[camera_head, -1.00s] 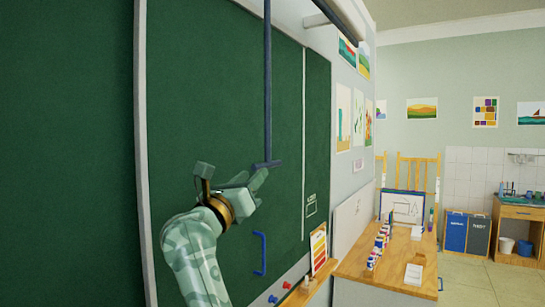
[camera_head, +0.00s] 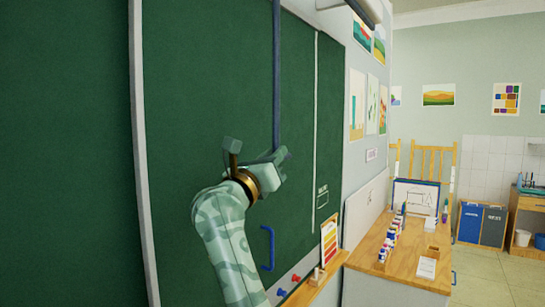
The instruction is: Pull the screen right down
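A long dark blue rod (camera_head: 276,75) hangs straight down in front of the green board from above the top of the view. My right gripper (camera_head: 281,157) is at the rod's lower end, and the crossbar handle there is hidden behind its fingers. I cannot tell whether the fingers are closed around the handle. A dark-edged pale roller or bar (camera_head: 364,12) shows at the top right of the board wall; no unrolled screen sheet is in view. My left gripper is not in view.
The green board (camera_head: 185,130) fills the left, with a blue handle (camera_head: 268,248) low on it. A wooden counter (camera_head: 400,268) with paint bottles (camera_head: 388,243) stands to the right. Floor (camera_head: 490,275) is free beyond the counter.

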